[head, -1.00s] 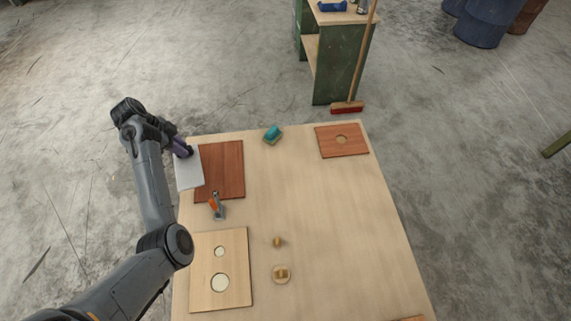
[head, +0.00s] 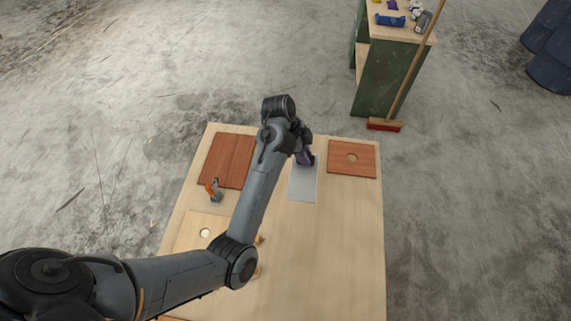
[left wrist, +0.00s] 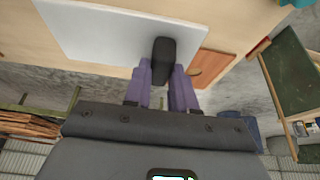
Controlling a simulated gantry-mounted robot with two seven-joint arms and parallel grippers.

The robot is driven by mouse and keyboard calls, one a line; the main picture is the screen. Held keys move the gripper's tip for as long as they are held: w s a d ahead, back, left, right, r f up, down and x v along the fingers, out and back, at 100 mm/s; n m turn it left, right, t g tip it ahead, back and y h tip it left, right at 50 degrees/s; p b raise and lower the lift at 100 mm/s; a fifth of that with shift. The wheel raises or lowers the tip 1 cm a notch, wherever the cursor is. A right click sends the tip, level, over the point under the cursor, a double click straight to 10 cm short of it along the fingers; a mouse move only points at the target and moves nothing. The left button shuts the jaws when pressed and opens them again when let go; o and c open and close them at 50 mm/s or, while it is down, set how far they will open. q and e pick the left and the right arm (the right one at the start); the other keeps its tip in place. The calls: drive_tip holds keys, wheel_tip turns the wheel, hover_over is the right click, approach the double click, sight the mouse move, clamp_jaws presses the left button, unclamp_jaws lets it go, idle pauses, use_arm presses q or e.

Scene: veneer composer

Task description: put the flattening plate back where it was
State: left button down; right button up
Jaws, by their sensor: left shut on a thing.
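The flattening plate (head: 303,186) is a flat, pale grey sheet with a black handle. My left gripper (head: 306,160) is shut on the handle at the plate's far end, and the handle also shows in the left wrist view (left wrist: 163,60). The plate is over the middle of the table's far half, between the dark red panel (head: 228,160) and the reddish panel with a hole (head: 352,159). I cannot tell whether it touches the tabletop. My right gripper is not in view.
An orange-and-grey tool (head: 213,190) stands by the dark red panel's near edge. A pale board with a hole (head: 190,232) is partly behind my left arm. The table's right front (head: 335,250) is clear. A broom (head: 385,125) leans on a green shelf (head: 384,78) beyond the table.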

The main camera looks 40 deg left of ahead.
use_arm(q)
drive_tip(key=a+f, duration=0.2)
drive_tip(key=a, duration=0.1)
drive_tip(key=w+a+f+b, duration=0.1)
drive_tip(key=a+f, duration=0.1)
drive_tip(key=a, duration=0.2)
drive_tip(key=w+a+f, duration=0.1)
drive_tip(key=a+f, duration=0.2)
drive_tip(key=a, duration=0.1)
drive_tip(key=shift+w, duration=0.15)
wheel_tip(320, 180, down, 3)
drive_tip(key=shift+f+b, duration=0.2)
drive_tip(key=shift+b, duration=0.2)
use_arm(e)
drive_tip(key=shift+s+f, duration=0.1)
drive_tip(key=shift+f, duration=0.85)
use_arm(q)
drive_tip(key=shift+f, duration=0.35)
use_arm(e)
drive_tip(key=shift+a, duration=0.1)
use_arm(q)
drive_tip(key=c, duration=0.9)
unclamp_jaws()
drive_tip(key=shift+f, duration=0.15)
